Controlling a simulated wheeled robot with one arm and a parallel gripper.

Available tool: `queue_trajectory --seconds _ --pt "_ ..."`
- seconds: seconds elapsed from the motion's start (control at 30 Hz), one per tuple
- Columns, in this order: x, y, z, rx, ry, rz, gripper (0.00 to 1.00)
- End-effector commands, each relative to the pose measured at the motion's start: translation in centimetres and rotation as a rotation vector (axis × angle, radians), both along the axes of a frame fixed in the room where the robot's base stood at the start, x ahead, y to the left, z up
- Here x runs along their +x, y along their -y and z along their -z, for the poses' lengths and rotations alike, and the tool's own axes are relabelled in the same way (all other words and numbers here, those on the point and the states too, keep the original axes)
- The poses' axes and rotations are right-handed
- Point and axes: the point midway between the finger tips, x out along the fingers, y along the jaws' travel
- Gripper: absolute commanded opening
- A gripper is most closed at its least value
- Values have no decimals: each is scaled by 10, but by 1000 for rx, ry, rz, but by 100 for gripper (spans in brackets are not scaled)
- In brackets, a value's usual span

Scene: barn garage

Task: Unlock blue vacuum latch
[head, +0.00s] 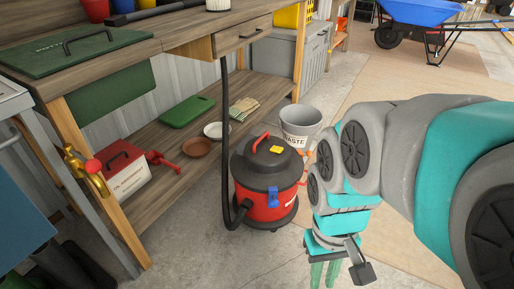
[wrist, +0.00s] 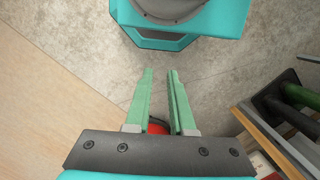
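The red vacuum (head: 252,208) with a black lid stands on the concrete floor in front of the workbench. Its blue latch (head: 273,197) shows on the front of the red body, just below the black lid. My gripper (head: 324,275) hangs to the right of the vacuum and nearer the camera, apart from the latch. Its two green fingers are apart with nothing between the tips, as the wrist view shows (wrist: 160,72). A small red patch shows behind the finger bases in the wrist view; I cannot tell what it is. The latch cannot be made out there.
The black hose (head: 226,130) rises left of the vacuum toward the bench. A grey waste bucket (head: 300,124) stands behind it. The workbench's lower shelf (head: 165,190) holds a green board, dishes and gloves. Floor in front of the vacuum is clear.

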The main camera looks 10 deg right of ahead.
Motion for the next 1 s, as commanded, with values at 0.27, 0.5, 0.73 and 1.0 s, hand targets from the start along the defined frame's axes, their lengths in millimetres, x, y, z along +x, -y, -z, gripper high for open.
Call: queue_trajectory --seconds 0.27,0.5,0.73,1.0 --pt "74 8 9 -23 30 -62 0" --pt "141 13 21 -50 54 -138 0" --pt "208 13 40 -75 79 -226 0" --pt "283 7 74 -100 101 -346 0"
